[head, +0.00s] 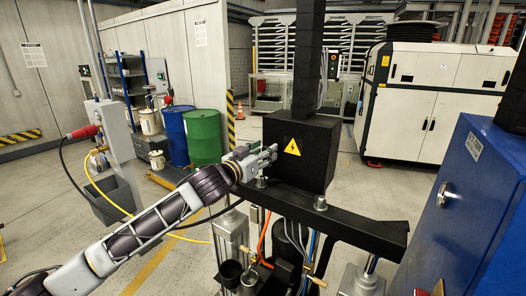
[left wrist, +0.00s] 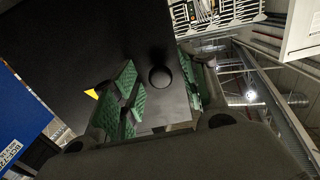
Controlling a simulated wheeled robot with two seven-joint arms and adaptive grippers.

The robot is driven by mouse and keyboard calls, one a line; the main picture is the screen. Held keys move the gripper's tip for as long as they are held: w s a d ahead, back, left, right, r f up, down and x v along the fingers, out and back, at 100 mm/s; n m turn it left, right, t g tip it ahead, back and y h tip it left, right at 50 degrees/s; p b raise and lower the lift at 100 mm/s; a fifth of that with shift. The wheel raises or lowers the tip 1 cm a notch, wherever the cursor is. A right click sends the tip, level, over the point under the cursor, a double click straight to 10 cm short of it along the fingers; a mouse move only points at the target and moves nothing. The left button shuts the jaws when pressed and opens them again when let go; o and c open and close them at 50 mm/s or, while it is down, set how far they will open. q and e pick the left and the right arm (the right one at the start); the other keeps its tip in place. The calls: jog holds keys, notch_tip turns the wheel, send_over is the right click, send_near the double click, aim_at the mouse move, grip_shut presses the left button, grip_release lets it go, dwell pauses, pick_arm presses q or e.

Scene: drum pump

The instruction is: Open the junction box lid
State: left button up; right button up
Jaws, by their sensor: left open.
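The junction box (head: 325,150) is a black box with a yellow warning triangle (head: 292,147) on its front. Its front looks closed in the head view. My left gripper (head: 266,158) is at the left part of this front, beside the triangle. In the left wrist view, the dark lid face (left wrist: 85,45) fills much of the picture, and a round black knob (left wrist: 160,77) stands out from it. The green fingers of my left gripper (left wrist: 162,97) are open, one on each side of the knob. I cannot tell whether they touch it. My right gripper is not in view.
The box stands on a black beam (head: 365,228) with hoses and cables below. A blue cabinet (head: 455,215) is close on the right. A green drum (head: 204,137) and a blue drum (head: 172,138) stand behind my left arm. Open floor lies at the left.

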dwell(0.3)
pick_arm(q)
jog(key=shift+w, duration=0.1)
grip_shut()
dwell(0.4)
